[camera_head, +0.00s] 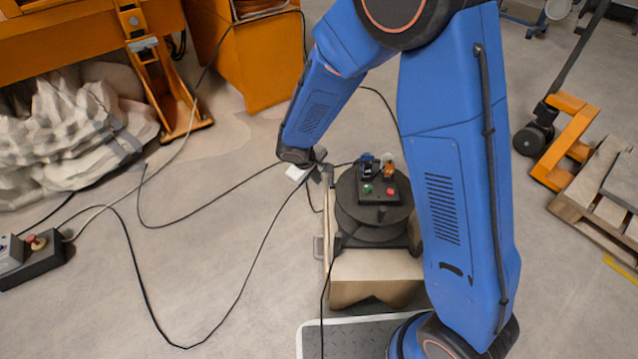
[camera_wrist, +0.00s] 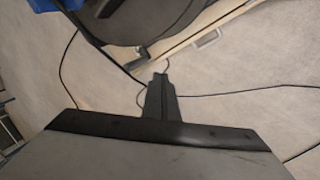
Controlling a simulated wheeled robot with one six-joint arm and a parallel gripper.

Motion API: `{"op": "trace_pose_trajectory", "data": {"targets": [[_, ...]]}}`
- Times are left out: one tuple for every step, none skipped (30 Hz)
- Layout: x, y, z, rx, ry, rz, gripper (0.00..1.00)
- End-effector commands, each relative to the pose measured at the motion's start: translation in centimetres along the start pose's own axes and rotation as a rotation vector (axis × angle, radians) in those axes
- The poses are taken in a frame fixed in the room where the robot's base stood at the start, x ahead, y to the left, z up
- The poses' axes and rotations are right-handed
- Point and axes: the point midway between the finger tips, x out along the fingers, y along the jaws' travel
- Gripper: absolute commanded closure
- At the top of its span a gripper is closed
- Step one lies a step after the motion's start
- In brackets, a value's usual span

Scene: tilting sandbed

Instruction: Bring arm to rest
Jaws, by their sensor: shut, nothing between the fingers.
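My blue arm fills the middle and right of the head view, its upper part rising from a base at the bottom and its forearm bent down to the left. My gripper (camera_head: 327,174) is small there, at the forearm's lower end, just left of a round dark pedestal (camera_head: 372,222). In the wrist view my gripper (camera_wrist: 160,82) points away from the camera with its dark fingers together and nothing between them. Floor and black cable show beyond the fingertips.
A button box (camera_head: 379,188) with red and green buttons sits on the pedestal. Black cables (camera_head: 240,290) loop over the floor at left. An orange machine (camera_head: 70,45) stands upper left, an orange pallet jack (camera_head: 565,140) and wooden pallet (camera_head: 580,185) at right. Open floor lies lower left.

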Motion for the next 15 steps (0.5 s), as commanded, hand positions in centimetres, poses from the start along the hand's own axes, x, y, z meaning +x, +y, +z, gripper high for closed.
{"op": "trace_pose_trajectory", "data": {"targets": [[-0.9, 0.1, -0.2, 0.002, 0.004, 0.0, 1.0], [-1.4, 0.1, -0.2, 0.001, 0.004, 0.0, 1.0], [-1.9, 0.2, -0.2, 0.001, 0.003, 0.0, 1.0], [-2.3, 0.2, -0.2, 0.002, 0.002, 0.0, 1.0], [-2.6, 0.3, -0.3, 0.001, 0.003, 0.0, 1.0], [-3.0, 0.3, -0.3, 0.0, 0.003, 0.0, 1.0], [-3.3, 0.3, -0.3, 0.001, 0.002, 0.0, 1.0], [-3.5, 0.3, -0.3, 0.001, 0.001, 0.0, 1.0], [-3.8, 0.4, -0.3, 0.0, 0.001, 0.0, 1.0], [-3.9, 0.4, -0.3, 0.0, 0.001, 0.0, 1.0], [-4.0, 0.4, -0.3, -0.001, 0.001, 0.0, 1.0], [-4.1, 0.4, -0.3, -0.001, 0.001, 0.0, 1.0], [-4.2, 0.4, -0.3, -0.001, 0.001, 0.0, 1.0], [-4.2, 0.4, -0.3, 0.0, 0.0, -0.001, 1.0], [-4.2, 0.4, -0.3, 0.0, 0.0, -0.001, 1.0]]}}
